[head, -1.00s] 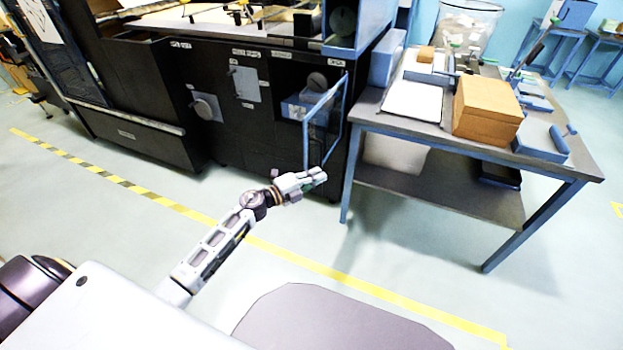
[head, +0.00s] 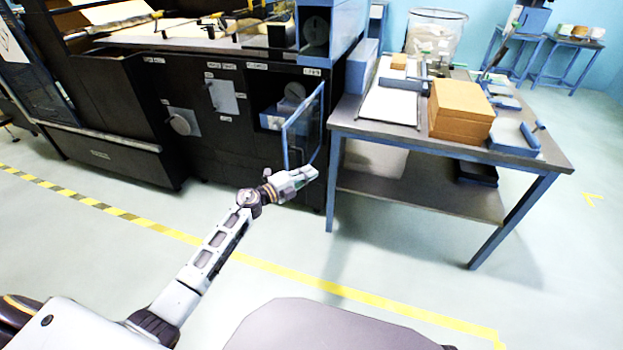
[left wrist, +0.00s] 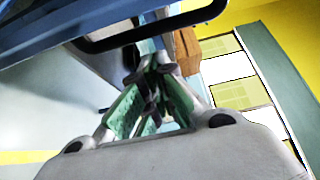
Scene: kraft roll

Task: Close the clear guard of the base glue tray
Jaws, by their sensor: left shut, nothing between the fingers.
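The clear guard (head: 303,130) is a see-through panel in a blue frame. It stands open, swung out from the black machine's front. The blue base glue tray (head: 270,118) sits in the opening beside it, under a dark round part, and shows only in part. My left gripper (head: 314,173) is shut and empty, just below the guard's lower edge in the head view. I cannot tell whether it touches the guard. In the left wrist view its green-padded fingers (left wrist: 152,66) are together, near a dark bar and blue parts that I cannot identify surely. My right gripper is out of view.
A blue-legged table (head: 350,118) stands close right of the guard, bearing a brown box (head: 460,112) and tools. The black machine (head: 235,130) fills the back left. The floor in front, with a yellow line (head: 330,287), is open.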

